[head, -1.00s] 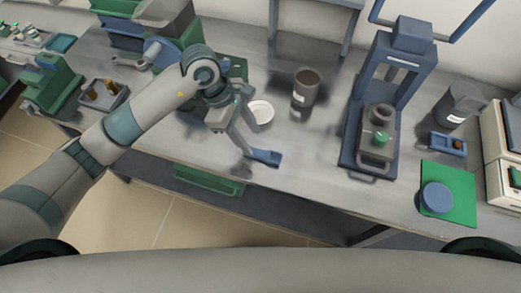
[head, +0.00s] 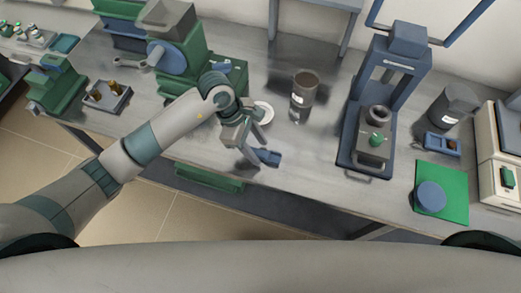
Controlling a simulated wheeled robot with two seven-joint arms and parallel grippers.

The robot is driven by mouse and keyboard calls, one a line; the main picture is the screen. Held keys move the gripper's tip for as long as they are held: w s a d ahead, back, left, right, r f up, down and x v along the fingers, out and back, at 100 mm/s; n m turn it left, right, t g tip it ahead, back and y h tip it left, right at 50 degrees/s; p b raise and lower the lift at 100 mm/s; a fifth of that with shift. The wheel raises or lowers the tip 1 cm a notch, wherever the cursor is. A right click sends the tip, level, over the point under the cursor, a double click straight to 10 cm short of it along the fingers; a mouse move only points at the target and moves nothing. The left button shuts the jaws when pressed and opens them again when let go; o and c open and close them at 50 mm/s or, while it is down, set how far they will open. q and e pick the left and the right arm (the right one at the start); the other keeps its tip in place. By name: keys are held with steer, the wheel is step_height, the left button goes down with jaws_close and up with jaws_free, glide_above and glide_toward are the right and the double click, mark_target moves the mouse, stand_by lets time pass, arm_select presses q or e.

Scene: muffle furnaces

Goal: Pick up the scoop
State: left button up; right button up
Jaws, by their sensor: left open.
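The scoop, apparently the small blue object (head: 269,157), lies on the grey bench near its front edge. Its handle is mostly hidden by my gripper, so I cannot see its full shape. My left gripper (head: 257,149) is just to the left of and over the scoop, with its fingers apart. One finger reaches down beside the blue part; I cannot tell whether it touches. My right gripper is not in view.
A white dish (head: 263,112) sits just behind my gripper, and a grey canister (head: 303,95) stands further right. A tall blue press (head: 352,146) is right of centre. A green mat (head: 456,191) lies at right. Bare bench (head: 310,160) separates scoop and press.

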arm_select(q)
steer(key=shift+d+f, duration=0.15)
steer(key=shift+f, duration=0.35)
steer(key=c, duration=1)
steer(key=shift+r, duration=0.1)
